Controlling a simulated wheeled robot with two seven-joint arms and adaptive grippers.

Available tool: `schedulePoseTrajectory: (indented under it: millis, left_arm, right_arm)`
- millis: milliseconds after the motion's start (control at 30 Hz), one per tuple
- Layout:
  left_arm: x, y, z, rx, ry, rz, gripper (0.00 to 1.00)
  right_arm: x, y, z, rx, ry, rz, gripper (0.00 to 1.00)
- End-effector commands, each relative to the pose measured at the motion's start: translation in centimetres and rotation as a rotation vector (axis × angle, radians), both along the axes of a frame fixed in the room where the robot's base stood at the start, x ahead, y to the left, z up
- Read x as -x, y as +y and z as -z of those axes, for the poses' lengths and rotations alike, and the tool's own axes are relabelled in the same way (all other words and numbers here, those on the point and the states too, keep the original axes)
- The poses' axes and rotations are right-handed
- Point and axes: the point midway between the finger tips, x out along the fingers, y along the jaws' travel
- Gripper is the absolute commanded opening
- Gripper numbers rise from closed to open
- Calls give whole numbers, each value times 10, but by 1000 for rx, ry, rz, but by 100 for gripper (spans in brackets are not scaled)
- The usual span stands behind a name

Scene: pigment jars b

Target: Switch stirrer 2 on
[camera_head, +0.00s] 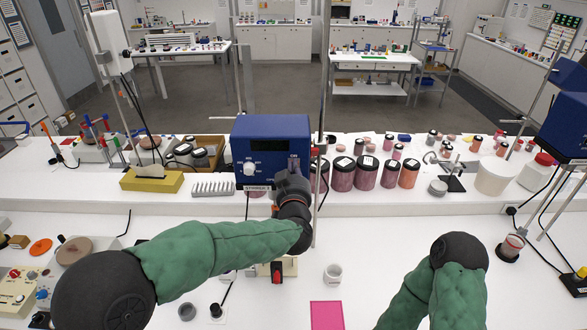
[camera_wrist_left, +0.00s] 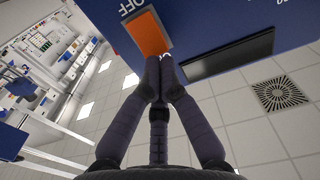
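The blue stirrer head (camera_head: 262,130) stands at the middle of the bench, with a white dial, a dark display and a label reading STIRRER; its number is too small to read surely. My left gripper (camera_head: 293,172) is at the lower right of its front and hides the switch there. In the left wrist view, the orange switch (camera_wrist_left: 148,33) has OFF printed beside one end. The left gripper's fingertips (camera_wrist_left: 159,75) are together, empty, and overlap the switch's other end, partly covering the lettering there. Contact cannot be told. My right gripper is out of view.
Dark-lidded pigment jars (camera_head: 366,172) stand right of the stirrer on the raised shelf. A white rack (camera_head: 213,189) and yellow box (camera_head: 151,182) are at its left. A metal rod (camera_head: 322,110) rises beside it. Another blue unit (camera_head: 567,122) is at the far right.

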Motion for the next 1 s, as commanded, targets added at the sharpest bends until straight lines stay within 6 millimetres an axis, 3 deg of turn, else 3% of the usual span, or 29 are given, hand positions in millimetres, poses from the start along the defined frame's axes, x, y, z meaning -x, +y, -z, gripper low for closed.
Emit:
schedulePoseTrajectory:
  millis: [633, 1000]
  left_arm:
    - [-12, 0, 0, 0, 0, 0, 0]
    - [12, -1, 0, 0, 0, 1, 0]
  right_arm:
    - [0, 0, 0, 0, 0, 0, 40]
    - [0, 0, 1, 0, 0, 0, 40]
